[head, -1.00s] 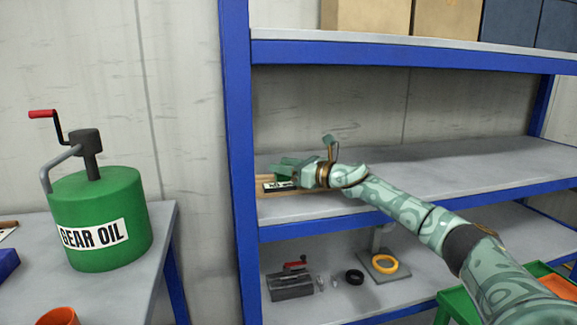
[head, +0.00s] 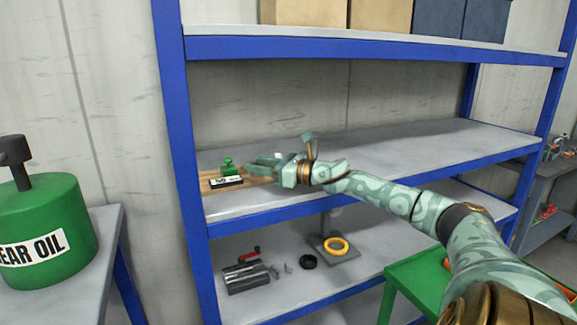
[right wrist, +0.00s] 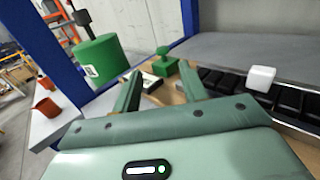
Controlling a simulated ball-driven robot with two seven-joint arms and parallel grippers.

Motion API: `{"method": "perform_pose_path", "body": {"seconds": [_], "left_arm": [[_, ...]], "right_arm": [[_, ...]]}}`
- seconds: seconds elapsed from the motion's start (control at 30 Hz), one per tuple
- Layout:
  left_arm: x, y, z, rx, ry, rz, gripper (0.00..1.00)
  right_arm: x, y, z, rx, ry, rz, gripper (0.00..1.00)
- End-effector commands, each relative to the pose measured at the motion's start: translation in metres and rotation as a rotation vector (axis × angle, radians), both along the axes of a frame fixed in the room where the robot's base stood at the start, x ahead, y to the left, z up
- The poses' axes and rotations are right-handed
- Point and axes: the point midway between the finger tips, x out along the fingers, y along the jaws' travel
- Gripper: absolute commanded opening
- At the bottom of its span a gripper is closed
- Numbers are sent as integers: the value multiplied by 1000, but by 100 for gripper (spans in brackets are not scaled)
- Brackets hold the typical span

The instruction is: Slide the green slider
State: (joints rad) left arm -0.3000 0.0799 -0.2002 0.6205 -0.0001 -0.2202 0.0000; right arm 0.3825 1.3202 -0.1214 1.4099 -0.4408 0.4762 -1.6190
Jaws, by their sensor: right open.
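The green slider (head: 228,166) is a small knobbed block on a wooden board (head: 207,186) on the middle shelf, at its left end. A black-and-white label plate (head: 227,182) lies just in front of it. In the right wrist view, the slider (right wrist: 164,66) stands beyond and between my fingertips. My right gripper (head: 256,166) is just right of the slider in the head view, pointing at it. The gripper (right wrist: 158,78) is open and empty, and appears apart from the slider. My left gripper is in neither view.
A blue shelf post (head: 180,150) is close on the left. The shelf above limits height. The middle shelf (head: 420,150) is bare to the right.

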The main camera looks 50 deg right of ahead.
Motion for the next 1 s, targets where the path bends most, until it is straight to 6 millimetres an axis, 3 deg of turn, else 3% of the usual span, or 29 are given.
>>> {"method": "perform_pose_path", "body": {"seconds": [0.2, 0.5, 1.0], "left_arm": [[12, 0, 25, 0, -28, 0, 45], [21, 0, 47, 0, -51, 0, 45], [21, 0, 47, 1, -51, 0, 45]], "right_arm": [[-29, -7, 9, 3, -4, 1, 43], [-62, -18, 5, 1, -4, 0, 43], [-67, -20, 1, 0, -2, -1, 43]]}}
